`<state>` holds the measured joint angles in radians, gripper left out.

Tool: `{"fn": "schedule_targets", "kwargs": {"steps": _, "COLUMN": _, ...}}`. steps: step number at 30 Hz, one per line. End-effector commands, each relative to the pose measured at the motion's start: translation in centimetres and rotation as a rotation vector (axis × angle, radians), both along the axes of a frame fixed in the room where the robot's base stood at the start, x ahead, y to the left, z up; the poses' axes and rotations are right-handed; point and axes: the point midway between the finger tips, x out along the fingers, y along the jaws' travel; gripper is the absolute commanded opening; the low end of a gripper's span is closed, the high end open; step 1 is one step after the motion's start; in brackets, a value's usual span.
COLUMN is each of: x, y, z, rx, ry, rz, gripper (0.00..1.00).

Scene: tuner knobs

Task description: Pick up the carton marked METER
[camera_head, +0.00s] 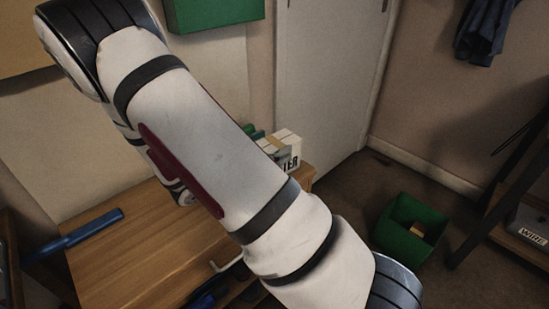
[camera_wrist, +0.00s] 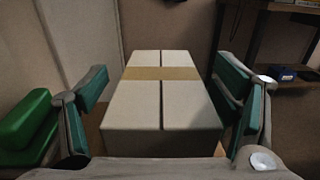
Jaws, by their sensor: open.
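The white carton (camera_head: 287,148) stands on the far right corner of the wooden table (camera_head: 125,262), with the end of its dark lettering, "TER", showing in the head view. My arm hides the rest of the lettering. In the wrist view the carton (camera_wrist: 162,105) lies straight ahead, its pale top crossed by a tan band. My gripper (camera_wrist: 165,98) is open, with one green-padded finger on each side of the carton. A gap shows at the left finger; whether the right finger touches cannot be told.
A green object (camera_wrist: 27,128) lies just left of my left finger. A green bin (camera_head: 408,232) with a small block inside stands on the floor. A shelf at the right holds a box marked WIRE (camera_head: 531,236). A blue tool (camera_head: 82,232) lies on the table's left.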

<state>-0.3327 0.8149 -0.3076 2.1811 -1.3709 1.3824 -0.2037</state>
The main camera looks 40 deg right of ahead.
Motion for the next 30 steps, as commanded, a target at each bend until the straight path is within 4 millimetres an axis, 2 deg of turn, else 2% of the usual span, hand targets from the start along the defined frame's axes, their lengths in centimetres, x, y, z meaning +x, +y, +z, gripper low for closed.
{"fn": "schedule_targets", "kwargs": {"steps": 1, "x": 0.0, "y": 0.0, "z": 0.0, "rx": 0.0, "ry": 0.0, "rz": 0.0, "gripper": 0.82}}
{"fn": "schedule_targets", "kwargs": {"steps": 2, "x": 0.0, "y": 0.0, "z": 0.0, "rx": 0.0, "ry": 0.0, "rz": 0.0, "gripper": 0.77}}
{"fn": "schedule_targets", "kwargs": {"steps": 8, "x": 0.0, "y": 0.0, "z": 0.0, "rx": 0.0, "ry": 0.0, "rz": 0.0, "gripper": 0.32}}
{"fn": "schedule_targets", "kwargs": {"steps": 9, "x": 0.0, "y": 0.0, "z": 0.0, "rx": 0.0, "ry": 0.0, "rz": 0.0, "gripper": 0.3}}
{"fn": "schedule_targets", "kwargs": {"steps": 20, "x": 0.0, "y": 0.0, "z": 0.3, "rx": 0.0, "ry": -0.001, "rz": 0.0, "gripper": 0.3}}
{"fn": "schedule_targets", "kwargs": {"steps": 26, "x": 0.0, "y": 0.1, "z": 2.0, "rx": 0.0, "ry": -0.003, "rz": 0.0, "gripper": 0.3}}
{"fn": "schedule_targets", "kwargs": {"steps": 30, "x": 0.0, "y": 0.1, "z": 3.9, "rx": 0.0, "ry": -0.003, "rz": 0.0, "gripper": 0.3}}
